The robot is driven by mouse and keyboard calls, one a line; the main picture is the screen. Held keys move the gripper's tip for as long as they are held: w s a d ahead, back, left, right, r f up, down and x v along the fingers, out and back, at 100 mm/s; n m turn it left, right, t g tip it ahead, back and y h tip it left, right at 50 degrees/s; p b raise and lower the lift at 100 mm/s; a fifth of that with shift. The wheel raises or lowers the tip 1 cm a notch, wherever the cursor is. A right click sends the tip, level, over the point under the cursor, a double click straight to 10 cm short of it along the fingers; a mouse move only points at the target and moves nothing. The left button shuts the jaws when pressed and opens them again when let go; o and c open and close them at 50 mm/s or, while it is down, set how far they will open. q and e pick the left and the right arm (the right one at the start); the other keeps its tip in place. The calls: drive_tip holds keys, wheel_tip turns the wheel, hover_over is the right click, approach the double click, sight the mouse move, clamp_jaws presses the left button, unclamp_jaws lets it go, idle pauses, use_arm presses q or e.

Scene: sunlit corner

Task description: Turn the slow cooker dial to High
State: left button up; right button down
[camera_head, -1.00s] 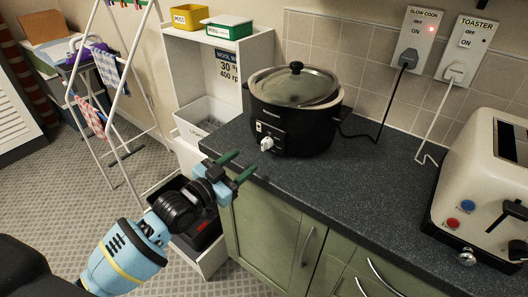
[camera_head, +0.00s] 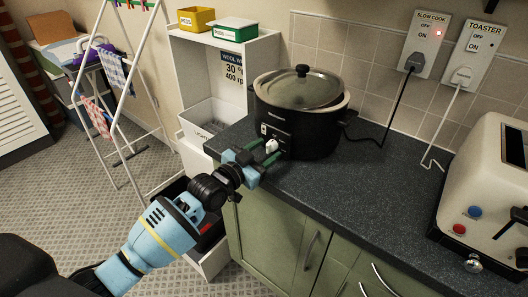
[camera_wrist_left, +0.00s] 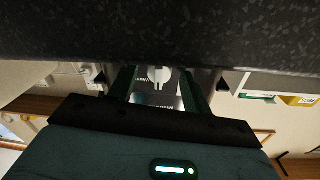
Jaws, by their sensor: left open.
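The black slow cooker (camera_head: 305,125) with a glass lid stands at the left end of the dark counter. Its white dial (camera_head: 271,146) is on the lower front panel. My left gripper (camera_head: 264,152) is open at the dial, with its green fingers on either side of it in the head view. In the left wrist view the dial (camera_wrist_left: 158,75) shows between the two fingers (camera_wrist_left: 158,90). I cannot tell whether the fingers touch it. Part of the label beside the dial is hidden. My right gripper is not in view.
A cream toaster (camera_head: 490,190) stands on the right of the counter. Wall switches for the slow cooker (camera_head: 424,45) and toaster (camera_head: 474,52) are behind, with cords. A white shelf unit (camera_head: 225,60) and a drying rack (camera_head: 120,80) are left. The middle counter is clear.

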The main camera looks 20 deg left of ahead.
use_arm(q)
drive_tip(key=c, duration=1)
drive_tip(key=shift+o, duration=0.2)
